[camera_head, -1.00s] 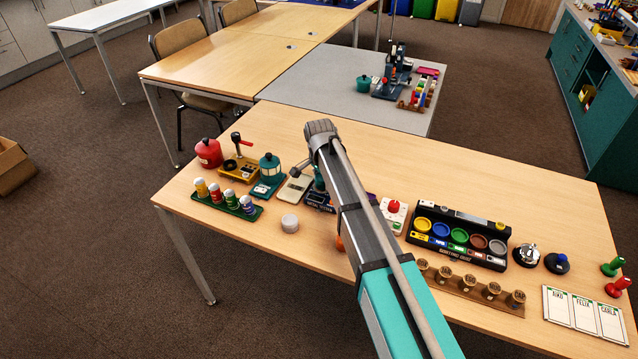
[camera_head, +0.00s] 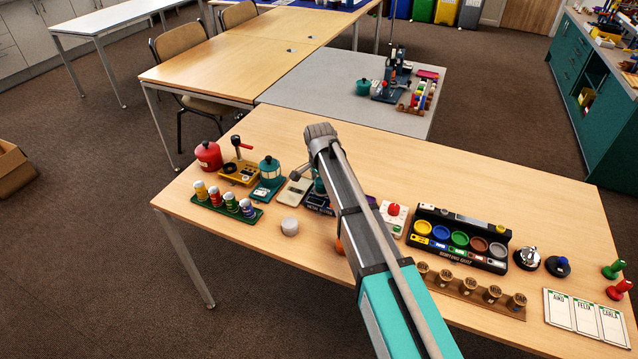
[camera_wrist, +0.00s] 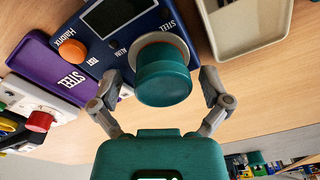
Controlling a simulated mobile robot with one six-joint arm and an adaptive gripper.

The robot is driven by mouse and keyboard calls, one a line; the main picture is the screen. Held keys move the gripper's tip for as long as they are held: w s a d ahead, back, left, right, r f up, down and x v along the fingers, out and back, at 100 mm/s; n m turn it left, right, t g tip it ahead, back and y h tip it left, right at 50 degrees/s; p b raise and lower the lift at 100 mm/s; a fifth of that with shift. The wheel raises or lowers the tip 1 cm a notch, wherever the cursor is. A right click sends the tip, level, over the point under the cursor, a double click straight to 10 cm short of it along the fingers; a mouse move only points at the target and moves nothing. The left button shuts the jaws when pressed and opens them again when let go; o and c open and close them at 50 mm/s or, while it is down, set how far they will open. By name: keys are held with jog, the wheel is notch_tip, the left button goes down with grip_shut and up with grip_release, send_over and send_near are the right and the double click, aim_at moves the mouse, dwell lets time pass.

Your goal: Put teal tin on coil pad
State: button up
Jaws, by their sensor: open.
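The teal tin (camera_wrist: 163,78) is a short round can in the middle of the wrist view. My gripper (camera_wrist: 160,88) is open, with one finger on each side of the tin and a gap at both sides. In the head view my arm hides most of this; the device (camera_head: 318,204) shows in part.
A purple tray (camera_wrist: 58,72) and a white box with a red knob (camera_wrist: 40,121) stand left of the device in the wrist view. A beige tray (camera_wrist: 247,25) is at right. In the head view, a sorting rack (camera_head: 458,238) stands right; the table's back is clear.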

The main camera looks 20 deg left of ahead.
aim_at(320, 182)
jog(key=shift+r, duration=0.15)
notch_tip(320, 182, up, 12)
jog(key=p, duration=1.2)
jog(key=shift+s+a, duration=0.15)
jog(key=shift+s, duration=0.3)
dwell(0.6)
jog(key=s+d+n, duration=0.2)
jog(key=s+d, duration=0.1)
jog(key=d, duration=1)
jog(key=s+d+n, duration=0.1)
jog(key=s+d, duration=0.1)
jog(key=d, duration=1.1)
jog(key=s+d+n, duration=0.1)
jog(key=s+d, duration=0.4)
jog(key=d, duration=0.3)
jog(key=s+d+n, duration=0.2)
jog(key=s+d, duration=0.4)
jog(key=d, duration=0.2)
jog(key=shift+d+g, duration=0.35)
jog(key=shift+g, duration=0.05)
